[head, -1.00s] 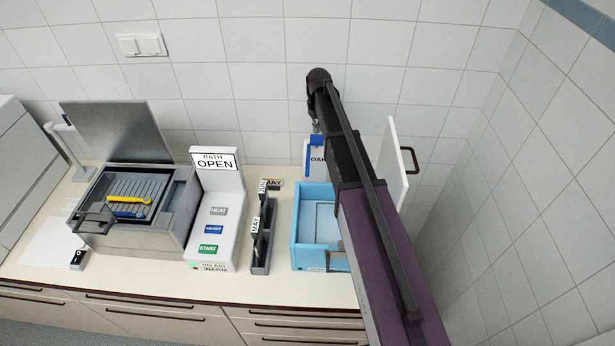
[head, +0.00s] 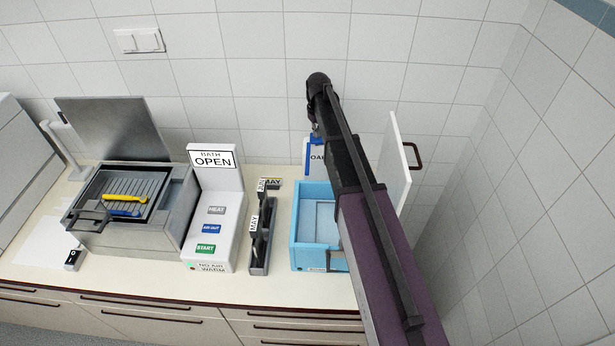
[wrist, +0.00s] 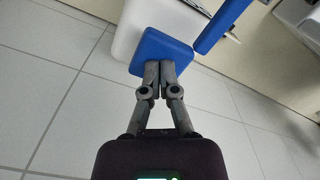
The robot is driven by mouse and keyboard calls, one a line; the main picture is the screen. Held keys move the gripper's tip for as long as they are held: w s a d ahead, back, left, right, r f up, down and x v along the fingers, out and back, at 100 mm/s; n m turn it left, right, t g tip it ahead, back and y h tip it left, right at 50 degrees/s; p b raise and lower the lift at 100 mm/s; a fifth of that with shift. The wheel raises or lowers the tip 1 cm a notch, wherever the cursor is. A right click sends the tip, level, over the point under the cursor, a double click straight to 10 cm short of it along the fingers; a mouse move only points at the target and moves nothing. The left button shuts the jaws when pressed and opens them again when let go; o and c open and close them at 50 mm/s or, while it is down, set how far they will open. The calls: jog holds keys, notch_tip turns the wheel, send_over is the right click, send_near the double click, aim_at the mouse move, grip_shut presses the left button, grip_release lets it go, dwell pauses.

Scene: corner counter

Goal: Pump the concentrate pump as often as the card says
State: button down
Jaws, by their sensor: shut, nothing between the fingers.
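In the wrist view a blue square block (wrist: 162,52), which looks like the pump's head, sits by a white rounded body (wrist: 140,28). My gripper (wrist: 160,68) is shut and empty, its fingertips at the lower edge of the blue block. I cannot tell whether they touch it. In the head view my arm covers the pump and most of my gripper. A white and blue card (head: 315,156) stands near the wall behind my arm; only the letters "OA" show and no count is readable.
An open grey bath (head: 120,240) holds a yellow-handled and a blue-handled item. A white panel (head: 214,155) reads "BATH OPEN". A dark rack (head: 260,265) with "MAY" and "JUN" tags and a blue bin (head: 302,259) stand nearby. A white door (head: 396,165) stands open at right.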

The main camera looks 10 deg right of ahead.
jog(key=shift+f, duration=0.25)
jog(key=shift+r, duration=0.2)
jog(key=shift+r+p, duration=1.6)
jog(key=shift+p, duration=0.05)
notch_tip(320, 180, up, 6)
jog(key=p, duration=0.6)
jog(key=shift+f, duration=0.1)
